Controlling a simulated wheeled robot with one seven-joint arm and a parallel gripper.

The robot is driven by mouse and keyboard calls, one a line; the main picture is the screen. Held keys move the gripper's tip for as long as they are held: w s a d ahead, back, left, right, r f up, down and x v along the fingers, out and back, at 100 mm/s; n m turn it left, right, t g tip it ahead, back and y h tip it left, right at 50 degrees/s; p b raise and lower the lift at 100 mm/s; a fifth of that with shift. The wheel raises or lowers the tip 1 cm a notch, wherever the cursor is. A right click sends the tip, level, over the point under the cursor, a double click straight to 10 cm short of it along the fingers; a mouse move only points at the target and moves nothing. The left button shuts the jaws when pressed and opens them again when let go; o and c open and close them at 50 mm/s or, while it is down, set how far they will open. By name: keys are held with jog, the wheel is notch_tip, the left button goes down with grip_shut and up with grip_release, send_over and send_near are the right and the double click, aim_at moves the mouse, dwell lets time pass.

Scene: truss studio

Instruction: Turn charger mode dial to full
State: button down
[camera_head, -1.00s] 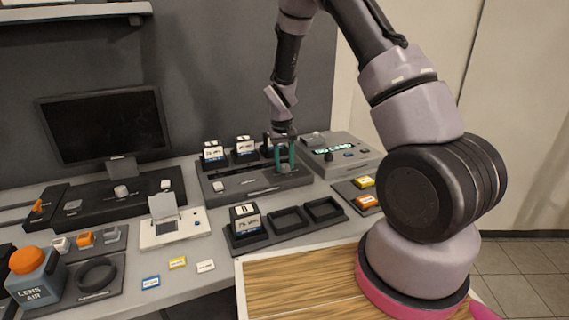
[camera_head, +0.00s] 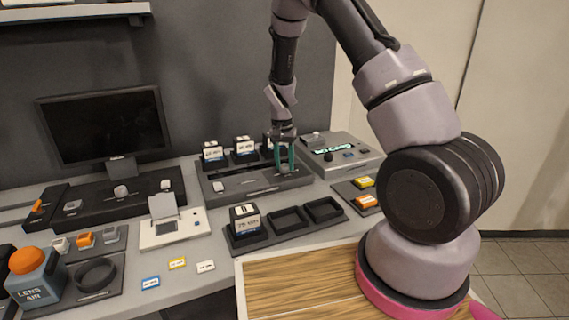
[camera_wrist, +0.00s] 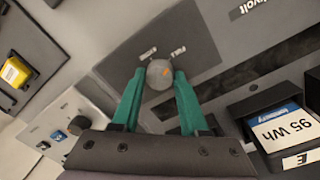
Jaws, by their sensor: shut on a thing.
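The charger (camera_head: 242,183) is a dark grey box with batteries standing in its back row. Its mode dial (camera_wrist: 159,73) is a round grey knob with an orange mark, seen in the wrist view on a grey plate with two small labels beyond it, one of which seems to read "Full". The orange mark lies on the knob's right part, on the side of that label. My gripper (camera_head: 285,168) has green fingers and reaches down onto the charger's right end. In the wrist view its fingers (camera_wrist: 152,88) are shut on the dial, one on each side.
A light grey box with a lit display (camera_head: 335,153) stands right of the charger. A battery tray (camera_head: 262,242) with one battery (camera_head: 246,218) and two empty bays lies in front. A battery labelled 95 Wh (camera_wrist: 285,130) is close to my gripper.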

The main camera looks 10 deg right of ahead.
aim_at(283, 165)
dwell(0.3)
jog(key=shift+c, duration=2.2)
grip_release()
notch_tip(283, 165, up, 11)
jog(key=shift+w+a, duration=0.15)
jog(key=shift+a, duration=0.1)
jog(key=shift+f, duration=0.1)
